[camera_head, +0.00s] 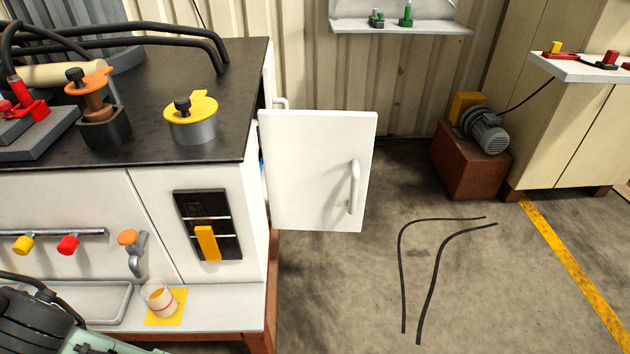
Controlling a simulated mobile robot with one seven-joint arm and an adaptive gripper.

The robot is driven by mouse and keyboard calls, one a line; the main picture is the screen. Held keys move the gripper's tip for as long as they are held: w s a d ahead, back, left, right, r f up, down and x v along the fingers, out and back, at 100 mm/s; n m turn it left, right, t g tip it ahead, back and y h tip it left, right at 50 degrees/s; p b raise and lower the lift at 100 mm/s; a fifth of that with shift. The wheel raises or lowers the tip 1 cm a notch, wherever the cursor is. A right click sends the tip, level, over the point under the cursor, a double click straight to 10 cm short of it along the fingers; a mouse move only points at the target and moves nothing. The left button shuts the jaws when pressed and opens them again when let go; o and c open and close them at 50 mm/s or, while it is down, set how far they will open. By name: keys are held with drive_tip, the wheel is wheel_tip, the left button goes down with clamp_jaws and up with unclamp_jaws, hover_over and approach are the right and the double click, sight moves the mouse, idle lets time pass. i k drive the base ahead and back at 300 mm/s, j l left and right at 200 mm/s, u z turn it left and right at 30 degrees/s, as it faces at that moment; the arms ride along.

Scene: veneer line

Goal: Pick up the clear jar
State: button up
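The clear jar (158,297) is a small see-through cup with a thin red band. It stands upright on a yellow square (178,308) on the low white ledge (215,310) at the front of the white cabinet. Part of my arm, dark with a pale green piece, shows in the bottom left corner, to the left of the jar and apart from it in the picture. No gripper fingers can be made out.
A shallow tray (118,318) lies left of the jar. Above are an orange-handled tap (132,250) and a black panel with a yellow lever (207,243). A white door (315,170) stands open to the right. Black cables or lines (402,270) lie on otherwise clear floor.

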sight(156, 293)
drive_tip(key=k+u, duration=0.15)
drive_tip(key=u, duration=0.8)
